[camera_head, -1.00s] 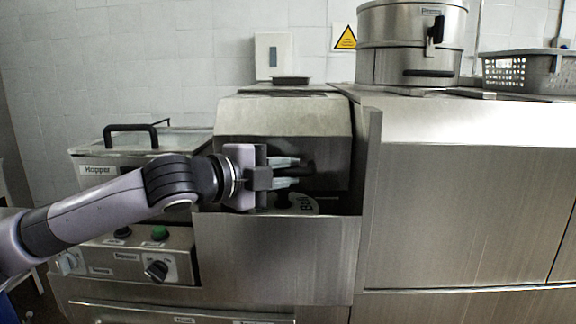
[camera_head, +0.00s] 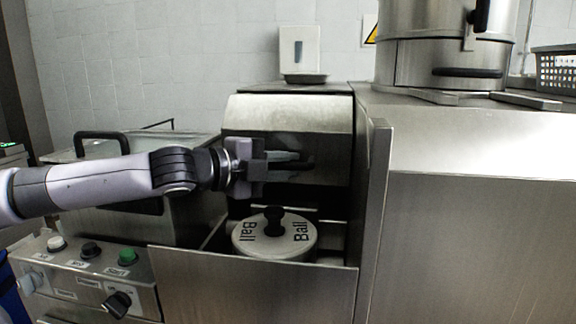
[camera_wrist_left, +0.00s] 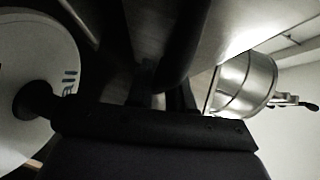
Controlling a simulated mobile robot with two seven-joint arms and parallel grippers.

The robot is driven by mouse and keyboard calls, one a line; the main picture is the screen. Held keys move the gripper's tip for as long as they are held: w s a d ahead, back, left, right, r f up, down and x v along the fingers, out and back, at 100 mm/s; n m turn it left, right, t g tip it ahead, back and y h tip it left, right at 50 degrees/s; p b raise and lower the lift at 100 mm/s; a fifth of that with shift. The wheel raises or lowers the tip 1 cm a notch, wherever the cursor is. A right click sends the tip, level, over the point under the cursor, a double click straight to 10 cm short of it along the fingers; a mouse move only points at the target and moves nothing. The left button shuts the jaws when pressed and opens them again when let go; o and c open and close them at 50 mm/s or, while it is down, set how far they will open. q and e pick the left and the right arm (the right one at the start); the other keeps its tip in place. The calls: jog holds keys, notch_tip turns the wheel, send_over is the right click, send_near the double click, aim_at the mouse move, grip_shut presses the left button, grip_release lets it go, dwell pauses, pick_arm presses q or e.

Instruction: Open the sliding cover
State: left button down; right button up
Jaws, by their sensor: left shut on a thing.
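The sliding cover (camera_head: 290,115) is a stainless steel hood in the middle of the head view. Its dark front face carries a dark handle (camera_head: 306,165). My left gripper (camera_head: 295,160) reaches in from the left and is shut on this handle, its fingers partly blurred against the dark face. Below the cover is a gap, where a round white lid (camera_head: 274,238) marked "Ball" with a black knob is exposed. In the left wrist view, the white lid (camera_wrist_left: 35,65) shows at the left, and the grip itself is dark and hard to make out. My right gripper is not in view.
A steel side wall (camera_head: 378,200) stands close to the right of the cover. A front panel (camera_head: 255,285) closes the bay below. A hopper with a black handle (camera_head: 102,138) is behind my left arm. A steel pot (camera_head: 440,50) and a grey perforated basket (camera_head: 556,70) stand at the right.

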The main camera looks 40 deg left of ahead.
pick_arm(q)
jog(key=c, duration=1.1)
grip_release()
